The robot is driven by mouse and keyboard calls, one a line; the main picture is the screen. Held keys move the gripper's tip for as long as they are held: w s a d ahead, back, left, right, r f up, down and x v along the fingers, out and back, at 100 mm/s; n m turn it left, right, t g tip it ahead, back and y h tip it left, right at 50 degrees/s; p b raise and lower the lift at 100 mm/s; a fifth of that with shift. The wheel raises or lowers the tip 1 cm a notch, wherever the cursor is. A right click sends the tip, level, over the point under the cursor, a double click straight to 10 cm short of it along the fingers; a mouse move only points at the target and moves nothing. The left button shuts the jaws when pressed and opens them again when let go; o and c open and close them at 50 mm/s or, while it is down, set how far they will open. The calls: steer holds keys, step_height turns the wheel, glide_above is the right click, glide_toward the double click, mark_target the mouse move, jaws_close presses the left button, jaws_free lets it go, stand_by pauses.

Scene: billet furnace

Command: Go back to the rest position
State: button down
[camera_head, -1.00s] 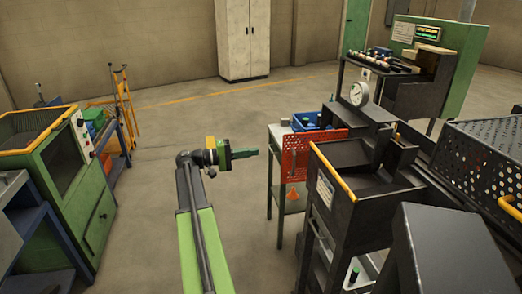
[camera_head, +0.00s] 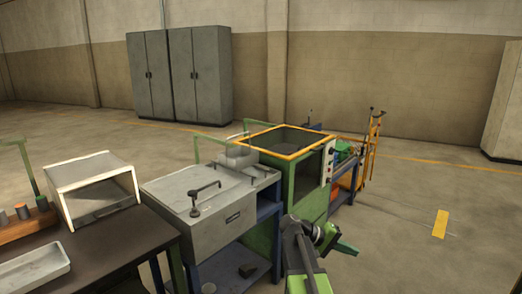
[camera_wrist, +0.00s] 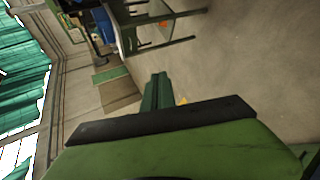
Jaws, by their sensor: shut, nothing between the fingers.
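My gripper (camera_head: 347,248) shows at the lower middle right in the head view, at the end of my green arm. Its green fingers are together and hold nothing. In the wrist view the shut fingers (camera_wrist: 157,92) point out over bare floor. The gripper appears in front of the green cabinet with the orange-edged top (camera_head: 288,138) in the picture, and I see no contact with it.
A grey box with a handle (camera_head: 215,205) stands on a blue stand. A dark table with a white tray (camera_head: 32,270) is at the left. Grey lockers (camera_head: 180,75) stand at the back. The floor (camera_head: 400,235) at the right is clear. A metal table (camera_wrist: 150,45) shows in the wrist view.

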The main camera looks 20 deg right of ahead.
steer(key=a+f+n+t+y, duration=0.1)
steer(key=a+f+y, duration=0.3)
steer(key=a, duration=0.8)
steer(key=a+f+n+t+y, duration=0.25)
steer(key=a+f, duration=0.25)
steer(key=a, duration=0.7)
steer(key=a+f+t+y, duration=0.1)
steer(key=a+f+y, duration=0.3)
steer(key=a, duration=0.8)
step_height(320, 180, up, 14)
steer(key=a+y+p, duration=0.1)
steer(key=a+p, duration=0.1)
steer(key=p, duration=1.2)
steer(key=shift+r+p, duration=0.2)
steer(key=shift+p, duration=0.15)
steer(key=shift+a+y, duration=0.1)
steer(key=shift+y, duration=0.15)
